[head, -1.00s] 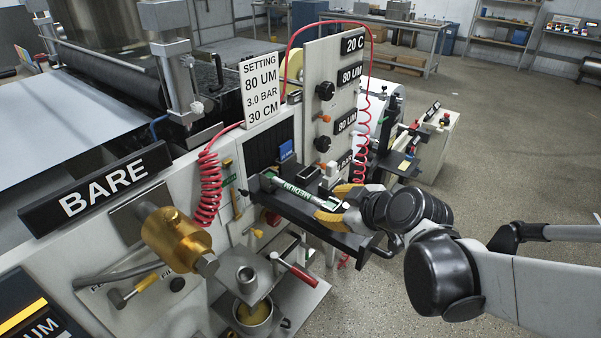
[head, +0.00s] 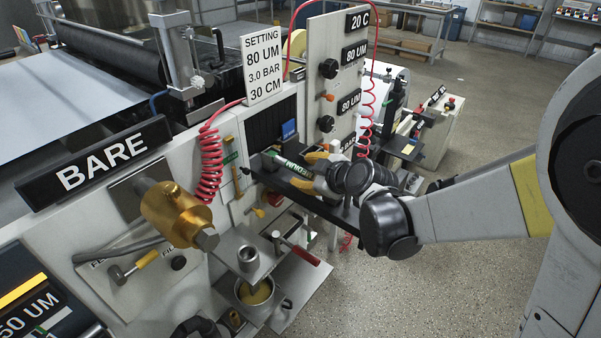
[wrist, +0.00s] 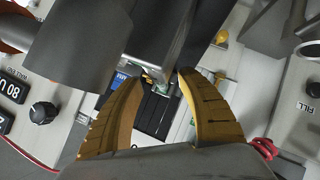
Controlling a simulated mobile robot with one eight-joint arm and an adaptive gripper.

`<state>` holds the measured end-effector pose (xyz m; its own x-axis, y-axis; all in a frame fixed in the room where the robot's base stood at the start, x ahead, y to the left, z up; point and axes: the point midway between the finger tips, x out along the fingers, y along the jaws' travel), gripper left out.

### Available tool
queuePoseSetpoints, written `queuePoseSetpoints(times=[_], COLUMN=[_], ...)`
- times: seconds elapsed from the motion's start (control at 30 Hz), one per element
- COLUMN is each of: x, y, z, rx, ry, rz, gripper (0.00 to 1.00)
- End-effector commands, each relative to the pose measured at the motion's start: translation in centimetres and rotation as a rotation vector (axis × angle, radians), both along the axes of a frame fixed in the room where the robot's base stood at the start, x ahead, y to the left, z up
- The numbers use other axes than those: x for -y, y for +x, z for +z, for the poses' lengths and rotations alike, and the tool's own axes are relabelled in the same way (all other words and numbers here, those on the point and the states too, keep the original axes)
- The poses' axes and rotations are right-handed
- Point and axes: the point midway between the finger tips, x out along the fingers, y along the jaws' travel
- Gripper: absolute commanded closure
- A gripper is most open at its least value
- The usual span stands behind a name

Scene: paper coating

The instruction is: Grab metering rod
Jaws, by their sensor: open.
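The likely metering rod, a slim bar with a green-and-white MEDIUM label (head: 292,168), lies on a black tray (head: 338,213) at the front of the machine in the head view. My gripper (head: 309,170) is open, its yellow fingers around or just above the labelled part. I cannot tell whether they touch it. My wrist hides the rod's right part. In the wrist view the two yellow fingers of my gripper (wrist: 161,80) stand apart. Grey metal parts fill the upper middle, and I cannot clearly make out the rod there.
A white panel with black knobs (head: 327,69) stands just behind the tray. A red coiled hose (head: 211,165) hangs to the left. A red-handled clamp (head: 300,252) and a metal pot (head: 254,292) sit below. Open floor (head: 480,120) lies to the right.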

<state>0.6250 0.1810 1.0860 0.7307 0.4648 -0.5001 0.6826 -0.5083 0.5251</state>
Motion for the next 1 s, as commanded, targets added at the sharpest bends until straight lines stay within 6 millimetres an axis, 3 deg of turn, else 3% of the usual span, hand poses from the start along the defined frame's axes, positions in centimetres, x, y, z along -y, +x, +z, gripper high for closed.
queuePoseSetpoints(times=[0.1,0.3,0.47,1.0], x=[-0.70,-0.71,-0.70,-0.67], y=[1.03,1.08,1.07,1.05], z=[-0.85,-0.74,-0.73,-0.24], rx=[0.000,-0.001,0.000,0.000], ry=[-0.001,0.000,0.000,0.000], rz=[0.001,0.001,0.000,0.000], gripper=[0.55,0.55,1.00,1.00])
